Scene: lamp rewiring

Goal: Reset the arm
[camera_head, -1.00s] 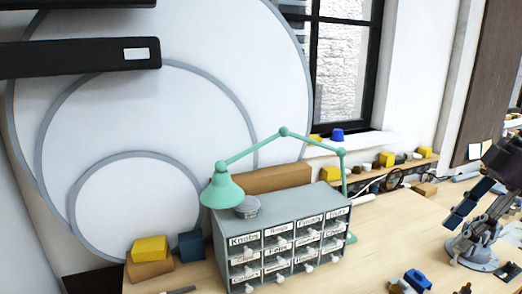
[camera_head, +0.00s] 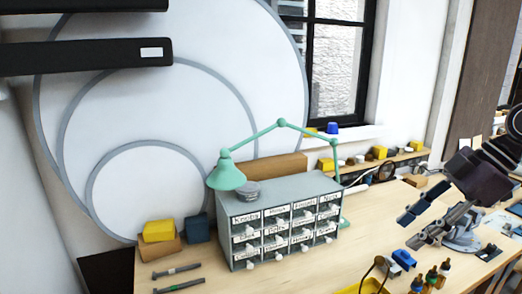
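My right gripper (camera_head: 408,232) comes in from the right, above the right part of the wooden table. Its two dark fingers are parted with nothing seen between them. It is well to the right of the green desk lamp (camera_head: 228,176) and the grey drawer cabinet (camera_head: 285,187). The lamp's head hangs over the left front of the cabinet, and its jointed arm bends down behind the cabinet's right side. My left gripper is out of view.
Below my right gripper are a blue object (camera_head: 404,258) and small bottles (camera_head: 431,278). Two tools (camera_head: 177,270) lie at the front left. Yellow (camera_head: 158,231) and blue (camera_head: 197,228) blocks stand left of the cabinet. The table between cabinet and gripper looks mostly clear.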

